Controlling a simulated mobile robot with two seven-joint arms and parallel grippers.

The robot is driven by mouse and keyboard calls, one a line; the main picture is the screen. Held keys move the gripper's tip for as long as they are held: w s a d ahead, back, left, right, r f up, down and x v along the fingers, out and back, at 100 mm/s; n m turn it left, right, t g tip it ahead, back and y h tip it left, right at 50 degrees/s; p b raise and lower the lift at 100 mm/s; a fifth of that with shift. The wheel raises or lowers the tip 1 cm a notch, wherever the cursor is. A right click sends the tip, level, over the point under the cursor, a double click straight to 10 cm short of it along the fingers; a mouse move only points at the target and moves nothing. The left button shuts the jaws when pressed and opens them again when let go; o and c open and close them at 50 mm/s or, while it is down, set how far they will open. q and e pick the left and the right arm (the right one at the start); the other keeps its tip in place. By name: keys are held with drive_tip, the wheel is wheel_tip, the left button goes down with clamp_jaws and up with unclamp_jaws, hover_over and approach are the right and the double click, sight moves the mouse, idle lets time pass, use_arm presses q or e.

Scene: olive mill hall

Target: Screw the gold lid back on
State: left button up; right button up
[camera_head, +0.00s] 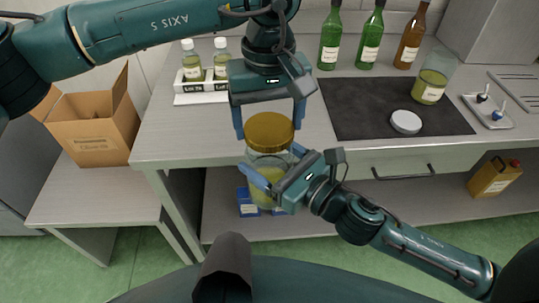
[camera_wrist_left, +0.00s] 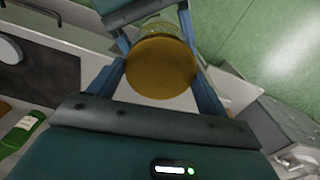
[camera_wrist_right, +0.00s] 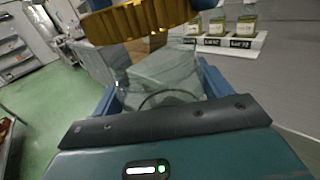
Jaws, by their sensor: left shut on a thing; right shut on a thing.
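The gold lid (camera_head: 269,132) is between the fingers of my left gripper (camera_head: 269,122), which comes down from above and is shut on it. The lid also shows in the left wrist view (camera_wrist_left: 160,68) and, with its ribbed rim, in the right wrist view (camera_wrist_right: 130,22). Under it is a clear glass jar (camera_head: 268,163) with yellowish contents. My right gripper (camera_head: 274,165) is shut on the jar from the lower right. The glass shows between its fingers in the right wrist view (camera_wrist_right: 165,75). I cannot tell whether the lid touches the jar's rim.
The jar is held at the counter's (camera_head: 190,135) front edge. A dark mat (camera_head: 360,105) bears a white lid (camera_head: 406,122) and another jar (camera_head: 432,86). Bottles (camera_head: 330,40) stand behind.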

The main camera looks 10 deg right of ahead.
idle(0.5)
use_arm(q)
drive_tip(key=shift+f, duration=0.85)
drive_tip(key=shift+f, duration=0.6)
drive_tip(key=m, duration=0.6)
drive_tip(key=shift+m, duration=0.3)
drive_tip(key=m, duration=0.7)
drive_tip(key=shift+s+d, duration=0.1)
drive_tip(key=o, duration=1)
drive_tip(key=shift+c, duration=0.2)
